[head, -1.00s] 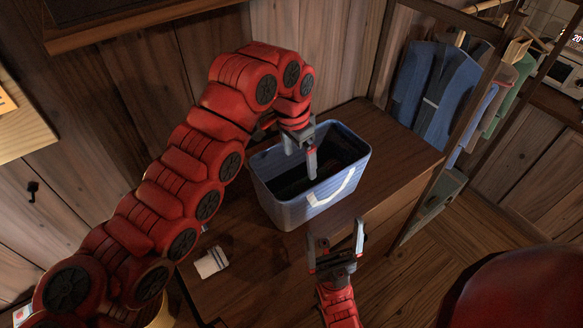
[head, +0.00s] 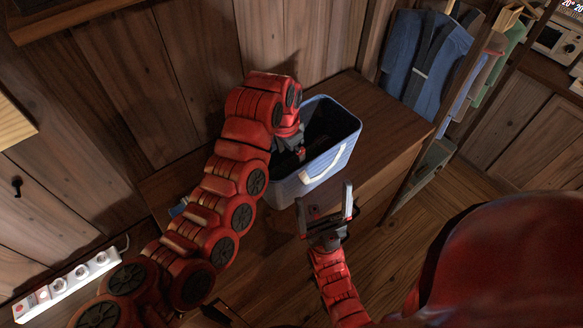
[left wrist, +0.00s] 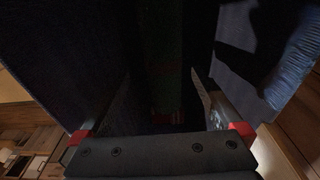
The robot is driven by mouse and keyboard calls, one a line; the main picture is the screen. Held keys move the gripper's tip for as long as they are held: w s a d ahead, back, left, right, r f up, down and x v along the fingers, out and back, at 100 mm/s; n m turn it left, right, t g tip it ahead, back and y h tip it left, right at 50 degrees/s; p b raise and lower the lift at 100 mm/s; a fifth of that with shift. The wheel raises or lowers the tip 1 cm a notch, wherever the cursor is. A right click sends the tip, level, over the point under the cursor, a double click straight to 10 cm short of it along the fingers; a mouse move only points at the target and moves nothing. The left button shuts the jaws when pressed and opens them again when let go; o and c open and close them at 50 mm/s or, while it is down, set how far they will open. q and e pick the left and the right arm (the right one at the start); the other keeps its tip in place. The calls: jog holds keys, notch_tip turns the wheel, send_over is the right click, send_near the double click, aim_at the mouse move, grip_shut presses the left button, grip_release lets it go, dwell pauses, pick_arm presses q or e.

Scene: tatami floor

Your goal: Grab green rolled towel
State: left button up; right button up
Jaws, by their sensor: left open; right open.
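A blue basket (head: 287,188) with a white handle stands on the wooden cabinet. My left gripper (head: 299,152) reaches down inside it, its fingers partly hidden by my arm and the basket's shadow. In the left wrist view, a dark green upright band (left wrist: 165,65), probably the rolled towel, shows between the open fingers of the left gripper (left wrist: 163,100). It is too dark to tell whether they touch it. My right gripper (head: 323,205) is open and empty, in front of the basket and lower.
The wooden cabinet top (head: 385,115) is clear right of the basket. Blue clothes (head: 425,60) hang on a rack at the right. A white power strip (head: 68,283) is at the lower left. A plank wall stands behind the basket.

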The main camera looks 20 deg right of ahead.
aim_at(291, 164)
pick_arm(q)
jog(key=shift+w+f, duration=0.15)
jog(key=shift+f, duration=0.35)
jog(key=shift+f+p, duration=0.25)
jog(key=shift+p, duration=0.3)
jog(key=f+p, duration=0.1)
jog(key=f, duration=0.1)
jog(key=f+p, duration=0.1)
jog(key=f, duration=0.1)
jog(key=shift+w+d+f, duration=0.15)
jog(key=shift+w+d, duration=0.05)
jog(key=shift+f, duration=0.15)
jog(key=c, duration=1.3)
